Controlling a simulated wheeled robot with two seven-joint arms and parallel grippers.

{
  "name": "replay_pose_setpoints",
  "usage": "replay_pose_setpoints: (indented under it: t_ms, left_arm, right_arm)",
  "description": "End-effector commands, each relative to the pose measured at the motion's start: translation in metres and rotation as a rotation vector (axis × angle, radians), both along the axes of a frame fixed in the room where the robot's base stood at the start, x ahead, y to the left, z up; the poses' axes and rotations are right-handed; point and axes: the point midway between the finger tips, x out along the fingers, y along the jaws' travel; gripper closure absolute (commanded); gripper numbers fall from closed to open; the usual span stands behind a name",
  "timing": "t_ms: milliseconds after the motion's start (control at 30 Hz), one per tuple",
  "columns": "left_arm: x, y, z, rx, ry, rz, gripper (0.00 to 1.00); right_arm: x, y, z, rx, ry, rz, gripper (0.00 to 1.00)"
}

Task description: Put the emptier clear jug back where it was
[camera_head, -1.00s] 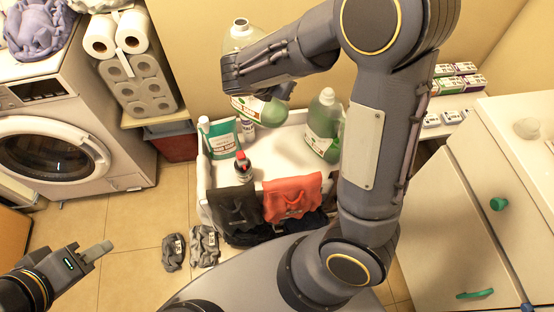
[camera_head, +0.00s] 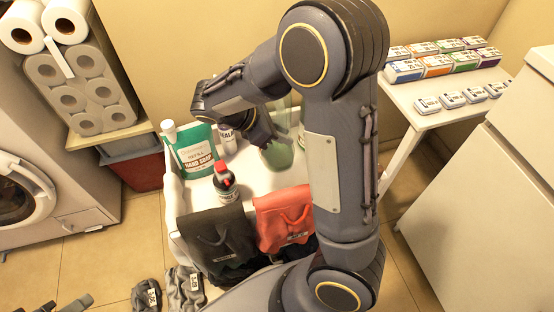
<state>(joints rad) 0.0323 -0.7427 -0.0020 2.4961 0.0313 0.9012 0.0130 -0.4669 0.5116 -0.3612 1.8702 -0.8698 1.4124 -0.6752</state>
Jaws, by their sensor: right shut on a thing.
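A clear jug with green liquid (camera_head: 278,153) is at the white cart top, in the grasp of my right gripper (camera_head: 262,132).
On the cart (camera_head: 172,190) stand a green hand soap pouch (camera_head: 195,150), a white bottle (camera_head: 227,139) and a red-capped dark bottle (camera_head: 226,186). Black (camera_head: 218,243) and red (camera_head: 284,217) cloths hang at its front. A shelf with small boxes (camera_head: 438,64) is at right.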

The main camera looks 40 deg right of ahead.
Motion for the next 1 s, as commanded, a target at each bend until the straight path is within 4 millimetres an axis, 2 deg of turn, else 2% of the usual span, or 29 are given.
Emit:
replay_pose_setpoints:
  t_ms: [33,100,267,533,967,1000]
  left_arm:
    - [0.000,0.000,-0.009,0.000,0.000,0.000,0.65]
    - [0.000,0.000,-0.014,0.000,0.000,0.000,0.65]
    - [0.000,0.000,-0.019,0.000,0.000,0.000,0.65]
    - [0.000,0.000,-0.042,0.000,0.000,0.000,0.65]
    - [0.000,0.000,-0.042,0.000,0.000,0.000,0.65]
    - [0.000,0.000,-0.041,0.000,0.000,0.000,0.65]
  right_arm:
    - [0.000,0.000,-0.013,-0.002,0.000,0.001,1.00]
    - [0.000,0.000,-0.023,-0.003,0.000,0.001,1.00]
    - [0.001,0.000,-0.035,-0.003,-0.002,0.001,1.00]
    - [0.001,0.000,-0.076,-0.003,-0.002,0.003,1.00]
    - [0.001,0.000,-0.081,-0.002,-0.002,0.003,1.00]
    - [0.000,0.000,-0.081,0.000,0.000,0.003,0.73]
